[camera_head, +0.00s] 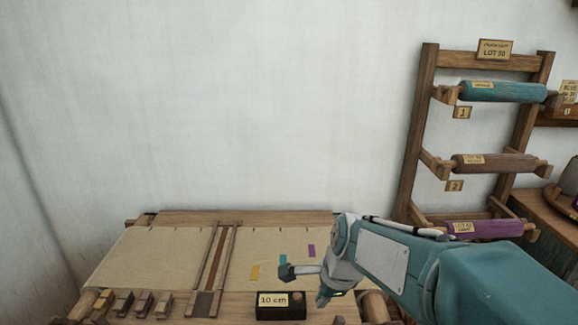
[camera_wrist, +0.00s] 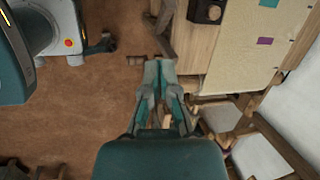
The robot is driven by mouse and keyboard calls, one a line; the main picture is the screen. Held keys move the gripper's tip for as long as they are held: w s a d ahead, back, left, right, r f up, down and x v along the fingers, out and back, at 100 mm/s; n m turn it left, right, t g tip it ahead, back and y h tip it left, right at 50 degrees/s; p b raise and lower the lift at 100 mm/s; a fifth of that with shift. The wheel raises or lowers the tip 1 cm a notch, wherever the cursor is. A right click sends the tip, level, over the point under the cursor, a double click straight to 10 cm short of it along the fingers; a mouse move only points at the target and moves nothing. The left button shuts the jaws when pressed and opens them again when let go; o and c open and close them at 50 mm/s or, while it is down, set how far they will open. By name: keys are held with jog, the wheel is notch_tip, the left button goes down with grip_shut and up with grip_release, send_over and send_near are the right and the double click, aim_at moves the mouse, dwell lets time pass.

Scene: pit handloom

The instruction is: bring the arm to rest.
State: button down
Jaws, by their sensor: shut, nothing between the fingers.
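My gripper (camera_wrist: 159,66) shows in the wrist view with its two teal fingers together at the tips and nothing between them. It points over the brown floor (camera_wrist: 90,120), beside the wooden edge of the loom. In the head view my teal arm reaches in from the lower right and bends near the loom's front right corner. The loom (camera_head: 185,218) carries pale cloth (camera_head: 150,255) with small yellow, teal and purple patches.
A black box marked 10 cm (camera_head: 281,306) sits at the loom's front. Several wooden pedals or levers (camera_head: 143,303) stand at its front left. A wooden rack (camera_head: 420,130) with teal (camera_head: 510,92), brown (camera_head: 500,163) and purple (camera_head: 490,229) rolls stands right. The wall area above the loom is clear.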

jog(key=s+d+r+n+t+h, duration=0.1)
jog(key=s+d+n, duration=0.3)
jog(key=s+n, duration=0.4)
jog(key=s+d+r+n+t+h, duration=0.1)
jog(key=s+d+r+n, duration=0.3)
jog(key=s+n, duration=0.4)
jog(key=shift+s+d+r+t, duration=0.2)
jog(key=shift+r+t, duration=0.15)
jog(key=shift+t, duration=0.25)
